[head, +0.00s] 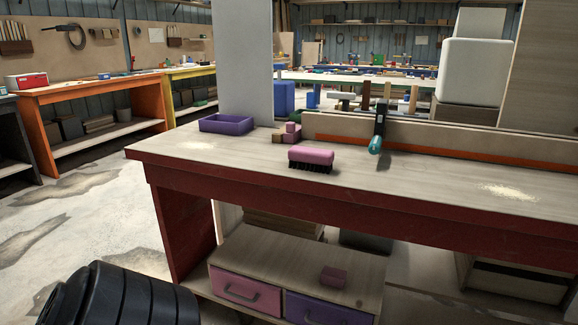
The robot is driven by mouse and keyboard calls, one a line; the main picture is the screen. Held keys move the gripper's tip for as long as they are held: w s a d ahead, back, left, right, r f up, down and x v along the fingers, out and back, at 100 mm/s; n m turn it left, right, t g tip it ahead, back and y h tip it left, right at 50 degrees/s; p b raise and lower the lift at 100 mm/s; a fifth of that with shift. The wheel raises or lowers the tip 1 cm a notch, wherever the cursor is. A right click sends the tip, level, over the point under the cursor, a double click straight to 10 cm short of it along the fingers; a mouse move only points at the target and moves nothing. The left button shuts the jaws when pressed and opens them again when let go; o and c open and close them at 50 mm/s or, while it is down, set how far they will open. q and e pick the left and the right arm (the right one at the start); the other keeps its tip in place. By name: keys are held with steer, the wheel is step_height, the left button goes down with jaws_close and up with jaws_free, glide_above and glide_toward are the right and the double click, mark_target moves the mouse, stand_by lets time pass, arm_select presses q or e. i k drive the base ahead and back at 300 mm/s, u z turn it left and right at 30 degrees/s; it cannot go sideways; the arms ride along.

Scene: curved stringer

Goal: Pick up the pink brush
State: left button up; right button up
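The pink brush (311,158) lies on top of the red-edged workbench (240,164), near its front edge and left of the middle. Its pink block faces up and its dark bristles point down onto the wood. Nothing touches the brush from above. Neither of my grippers shows in the head view.
A purple tray (226,124) and small pink and brown blocks (288,134) sit behind the brush. A hammer-like tool with a teal end (377,138) leans at the back board (450,139). Sawdust (508,192) lies on the right.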

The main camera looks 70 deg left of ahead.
mark_target(307, 158)
steer(key=z, duration=0.1)
steer(key=k, duration=0.3)
steer(key=u, duration=1.1)
